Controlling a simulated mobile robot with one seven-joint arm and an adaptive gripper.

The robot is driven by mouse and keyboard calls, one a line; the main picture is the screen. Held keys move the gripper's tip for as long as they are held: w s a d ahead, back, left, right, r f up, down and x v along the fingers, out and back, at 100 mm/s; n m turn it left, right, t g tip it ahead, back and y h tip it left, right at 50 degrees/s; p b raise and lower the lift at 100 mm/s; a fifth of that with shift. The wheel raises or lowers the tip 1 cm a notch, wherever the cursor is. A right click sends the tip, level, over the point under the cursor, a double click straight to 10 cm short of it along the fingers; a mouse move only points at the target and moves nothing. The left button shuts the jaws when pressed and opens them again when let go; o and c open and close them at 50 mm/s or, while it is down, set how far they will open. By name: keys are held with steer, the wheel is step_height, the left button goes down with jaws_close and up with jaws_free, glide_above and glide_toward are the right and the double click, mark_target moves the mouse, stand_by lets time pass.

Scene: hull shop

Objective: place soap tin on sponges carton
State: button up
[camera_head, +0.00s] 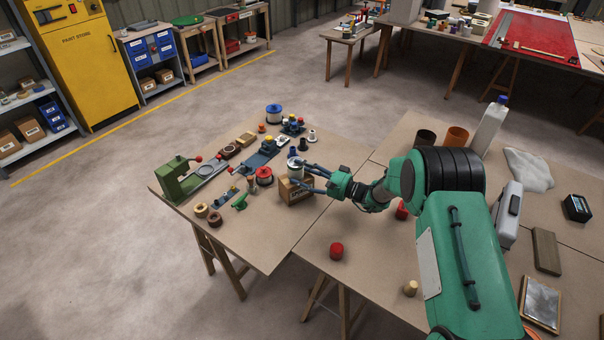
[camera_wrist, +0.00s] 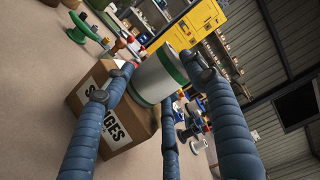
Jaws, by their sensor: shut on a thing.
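The soap tin (camera_head: 295,168), a pale cylinder with a green band, stands upright over the brown sponges carton (camera_head: 295,193) in the head view. In the wrist view the tin (camera_wrist: 150,82) is between my blue padded fingers, above the carton (camera_wrist: 92,121), whose printed label is partly covered by a finger. My gripper (camera_head: 304,174) is shut on the tin. The tin's base is at the carton's top; I cannot tell whether it rests there or hangs slightly above.
The table's front left is fairly clear.

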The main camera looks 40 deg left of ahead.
stand_by(0.4)
steer(key=o, duration=1.6)
steer(key=shift+c, duration=0.2)
steer(key=shift+r, duration=0.1)
steer(key=w+d+p, duration=0.1)
steer(key=d+p, duration=0.1)
steer(key=d, duration=1)
steer(key=shift+w, duration=0.25)
